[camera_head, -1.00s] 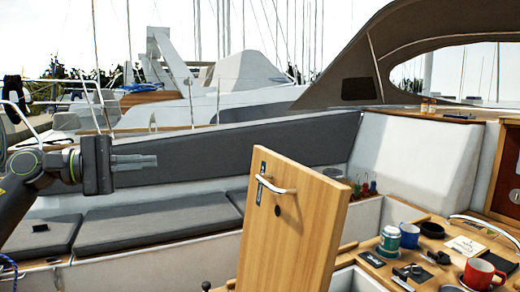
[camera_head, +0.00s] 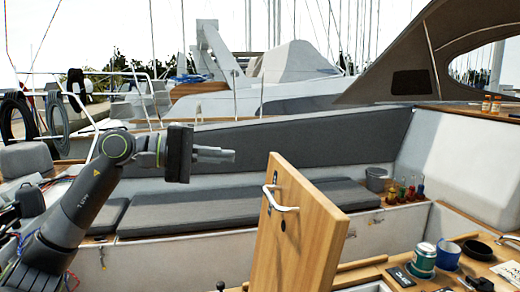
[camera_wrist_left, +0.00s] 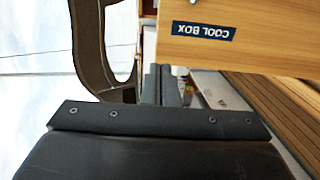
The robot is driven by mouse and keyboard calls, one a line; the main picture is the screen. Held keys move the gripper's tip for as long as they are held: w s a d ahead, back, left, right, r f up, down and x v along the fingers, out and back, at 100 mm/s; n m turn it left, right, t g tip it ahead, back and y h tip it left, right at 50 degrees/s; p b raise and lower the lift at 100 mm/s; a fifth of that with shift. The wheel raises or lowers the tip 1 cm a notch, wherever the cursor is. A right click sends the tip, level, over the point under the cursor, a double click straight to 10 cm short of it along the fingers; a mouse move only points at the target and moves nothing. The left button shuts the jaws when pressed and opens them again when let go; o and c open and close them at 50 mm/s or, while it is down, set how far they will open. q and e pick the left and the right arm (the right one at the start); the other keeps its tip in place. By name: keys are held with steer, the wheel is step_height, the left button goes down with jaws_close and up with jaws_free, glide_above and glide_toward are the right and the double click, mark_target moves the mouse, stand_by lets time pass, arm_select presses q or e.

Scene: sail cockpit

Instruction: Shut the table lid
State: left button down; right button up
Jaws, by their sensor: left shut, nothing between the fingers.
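The wooden table lid (camera_head: 312,235) stands raised, nearly upright, in the lower middle of the head view. A white handle (camera_head: 280,198) and a dark label are on its left face. My left gripper (camera_head: 232,155) is shut and empty, up and to the left of the lid, apart from it. In the left wrist view a wooden panel (camera_wrist_left: 265,40) with a "COOL BOX" label (camera_wrist_left: 203,31) fills the upper right. My right gripper is not in view.
On the table right of the lid stand a green can (camera_head: 424,260), a blue mug (camera_head: 447,254) and a dark round dish (camera_head: 477,250). Grey cushions (camera_head: 215,212) line the bench behind my left arm.

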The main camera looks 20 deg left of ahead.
mark_target(274, 160)
arm_select(q)
steer(key=p+x, duration=0.4)
steer(key=x, duration=0.2)
steer(key=shift+w+d+r, duration=0.1)
steer(key=shift+w+d, duration=0.05)
steer(key=shift+d, duration=0.15)
steer(key=shift+w+d+f+p, duration=0.3)
steer(key=shift+w+d, duration=0.1)
steer(key=shift+d, duration=0.2)
steer(key=shift+w+d, duration=0.1)
